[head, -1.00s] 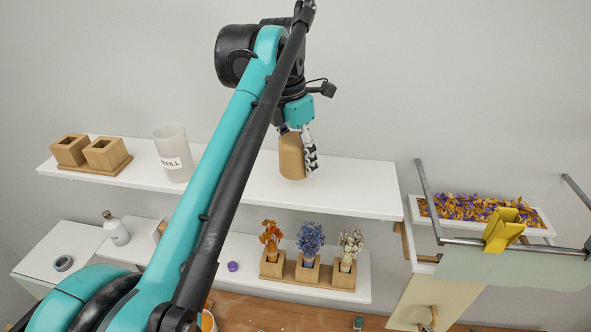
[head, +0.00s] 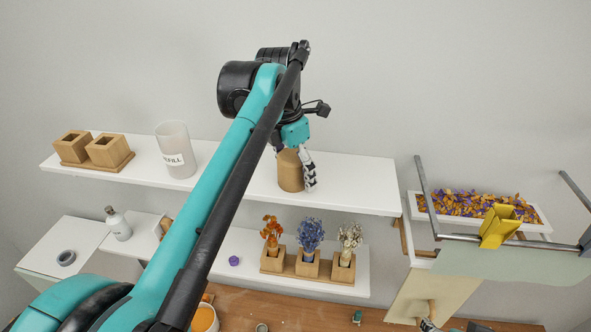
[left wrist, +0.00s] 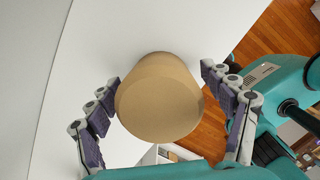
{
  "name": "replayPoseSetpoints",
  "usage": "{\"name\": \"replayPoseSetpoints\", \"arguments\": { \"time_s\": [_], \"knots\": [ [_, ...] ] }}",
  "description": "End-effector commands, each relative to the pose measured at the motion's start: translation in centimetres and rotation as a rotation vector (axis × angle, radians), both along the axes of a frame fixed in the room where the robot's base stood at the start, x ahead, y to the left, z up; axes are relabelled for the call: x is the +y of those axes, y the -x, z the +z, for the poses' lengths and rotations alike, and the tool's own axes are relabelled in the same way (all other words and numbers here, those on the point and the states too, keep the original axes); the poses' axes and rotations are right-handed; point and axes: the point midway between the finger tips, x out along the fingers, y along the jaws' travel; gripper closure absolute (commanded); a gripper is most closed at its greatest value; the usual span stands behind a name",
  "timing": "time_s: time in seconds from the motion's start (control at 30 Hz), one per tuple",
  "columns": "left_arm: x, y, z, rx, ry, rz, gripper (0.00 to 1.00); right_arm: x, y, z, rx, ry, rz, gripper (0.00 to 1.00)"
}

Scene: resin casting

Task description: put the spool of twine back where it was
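The spool of twine (head: 290,172) is a plain tan cylinder. It stands upright on the white upper shelf (head: 350,185), right of the middle. My left gripper (head: 293,170) reaches down over it from above, with a finger on each side. In the left wrist view the spool (left wrist: 160,98) lies between the spread fingers of the gripper (left wrist: 162,78). A gap shows at the right finger; the left finger is very close to the spool, and I cannot tell whether it touches. A small grey-and-white piece at the bottom edge of the head view may be my right gripper (head: 428,325).
On the upper shelf stand a frosted cup (head: 175,152) and two wooden pots on a wooden tray (head: 118,166). Below, a wooden holder (head: 312,276) carries dried flowers. A petal-filled trough (head: 480,209) and a rail with a yellow clip (head: 498,226) are at right.

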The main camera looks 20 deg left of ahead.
Motion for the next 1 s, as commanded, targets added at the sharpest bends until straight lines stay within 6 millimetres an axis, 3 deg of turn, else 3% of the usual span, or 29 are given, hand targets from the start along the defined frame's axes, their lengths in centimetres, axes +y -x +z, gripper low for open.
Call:
{"name": "replayPoseSetpoints", "arguments": {
  "time_s": [0.37, 0.8, 1.0],
  "knots": [
    [0.1, 0.1, 1.0, 0.000, 0.000, 0.000, 0.19, 0.0, 0.0, -0.1, 0.000, 0.000, 0.000, 0.19],
    [0.7, 1.2, 9.2, 0.000, 0.000, 0.000, 0.19, 0.0, 0.0, -1.5, 0.000, 0.000, 0.000, 0.19],
    [0.9, 1.4, 11.6, 0.000, 0.000, 0.000, 0.19, 0.0, 0.0, -1.6, 0.000, 0.000, 0.000, 0.19]
  ]
}}
